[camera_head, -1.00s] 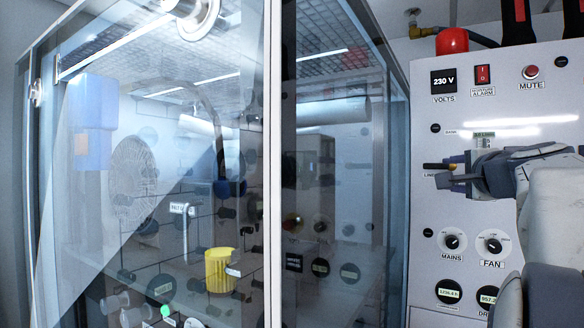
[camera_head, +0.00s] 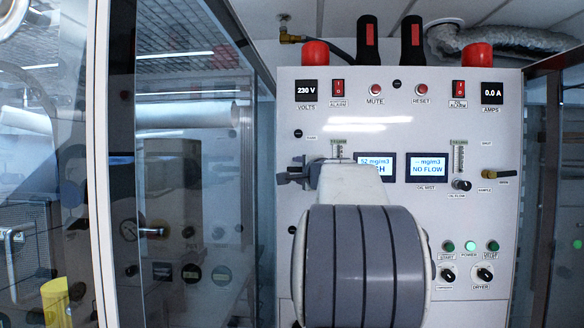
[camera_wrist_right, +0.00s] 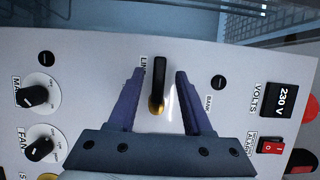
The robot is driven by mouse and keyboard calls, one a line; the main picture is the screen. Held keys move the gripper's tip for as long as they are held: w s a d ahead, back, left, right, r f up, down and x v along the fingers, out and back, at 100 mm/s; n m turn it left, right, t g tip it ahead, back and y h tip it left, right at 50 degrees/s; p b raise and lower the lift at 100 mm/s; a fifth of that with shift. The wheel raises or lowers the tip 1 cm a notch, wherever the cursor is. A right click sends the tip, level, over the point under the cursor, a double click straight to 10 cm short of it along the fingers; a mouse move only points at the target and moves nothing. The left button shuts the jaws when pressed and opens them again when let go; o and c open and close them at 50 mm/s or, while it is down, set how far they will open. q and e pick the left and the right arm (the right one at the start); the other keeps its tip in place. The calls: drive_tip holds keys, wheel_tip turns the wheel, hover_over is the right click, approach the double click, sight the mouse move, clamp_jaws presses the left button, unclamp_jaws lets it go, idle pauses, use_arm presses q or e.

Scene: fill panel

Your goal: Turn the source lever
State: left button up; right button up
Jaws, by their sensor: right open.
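The source lever (camera_wrist_right: 158,80) shows in the right wrist view as a black handle with a brass-coloured end, set on the white panel between the LINE and BANK labels. My right gripper (camera_wrist_right: 157,73) is open, with one finger on each side of the lever and a visible gap to both. In the head view my right gripper (camera_head: 287,176) is at the left edge of the panel (camera_head: 300,250), and I cannot make out the lever behind it. My left gripper is not in view.
The MAINS knob (camera_wrist_right: 38,92) and FAN knob (camera_wrist_right: 40,145) are beside the gripper. The VOLTS display (camera_head: 306,91) and red switches are above it. Another brass-ended lever (camera_head: 495,174) is at the panel's right. A glass enclosure (camera_head: 180,180) stands at left.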

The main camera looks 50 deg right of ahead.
drive_tip(key=shift+a, duration=0.1)
drive_tip(key=shift+c, duration=0.3)
clamp_jaws()
